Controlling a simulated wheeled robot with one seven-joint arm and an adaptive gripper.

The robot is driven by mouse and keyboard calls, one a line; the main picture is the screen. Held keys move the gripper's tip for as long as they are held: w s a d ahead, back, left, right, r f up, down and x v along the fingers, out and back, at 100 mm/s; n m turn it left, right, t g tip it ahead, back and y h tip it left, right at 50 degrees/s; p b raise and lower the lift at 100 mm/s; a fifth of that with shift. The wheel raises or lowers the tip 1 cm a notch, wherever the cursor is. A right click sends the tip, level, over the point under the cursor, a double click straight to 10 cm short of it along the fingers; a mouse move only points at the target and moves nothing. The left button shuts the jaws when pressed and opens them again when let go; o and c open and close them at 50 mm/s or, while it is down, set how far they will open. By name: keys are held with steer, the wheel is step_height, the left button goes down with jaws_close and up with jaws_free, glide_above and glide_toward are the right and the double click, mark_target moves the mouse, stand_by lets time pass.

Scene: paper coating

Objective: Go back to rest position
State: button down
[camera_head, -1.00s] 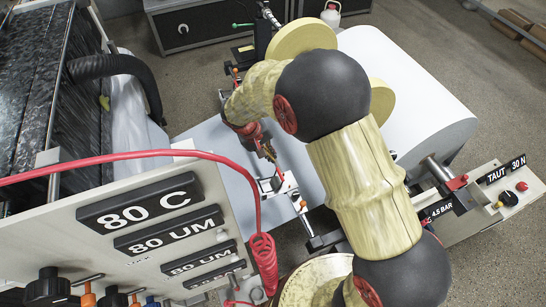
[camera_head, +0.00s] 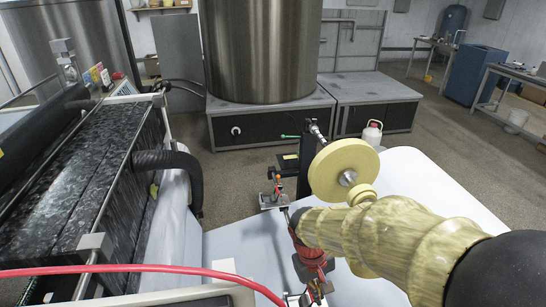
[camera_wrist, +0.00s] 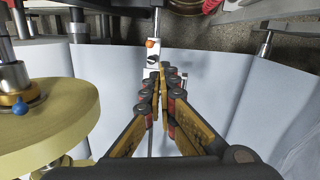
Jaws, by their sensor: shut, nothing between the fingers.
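My gripper (camera_wrist: 162,92) shows in the wrist view with its two fingers together and nothing between them. It is above the white paper web (camera_wrist: 225,75), close over a small white fitting with an orange knob (camera_wrist: 152,43). I cannot tell whether it touches that fitting. In the head view my yellow arm reaches in from the right, and my gripper (camera_head: 318,287) is low in the middle, partly cut off by the lower part of the picture.
A red hose (camera_head: 120,270) crosses the bottom left. The dark coating machine (camera_head: 70,165) fills the left. Open floor (camera_head: 490,150) lies at the right.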

steer(key=s+d+r+m+t+y, duration=0.1)
steer(key=s+d+r+t, duration=0.2)
steer(key=s+r, duration=0.3)
steer(key=s+d+r+m+t+y, duration=0.1)
steer(key=s+r, duration=0.5)
steer(key=r, duration=0.7)
steer(key=d+m+t, duration=0.1)
steer(key=d+t, duration=0.1)
steer(key=shift+s+d+m, duration=0.15)
steer(key=shift+d+m, duration=0.15)
steer(key=shift+d, duration=0.1)
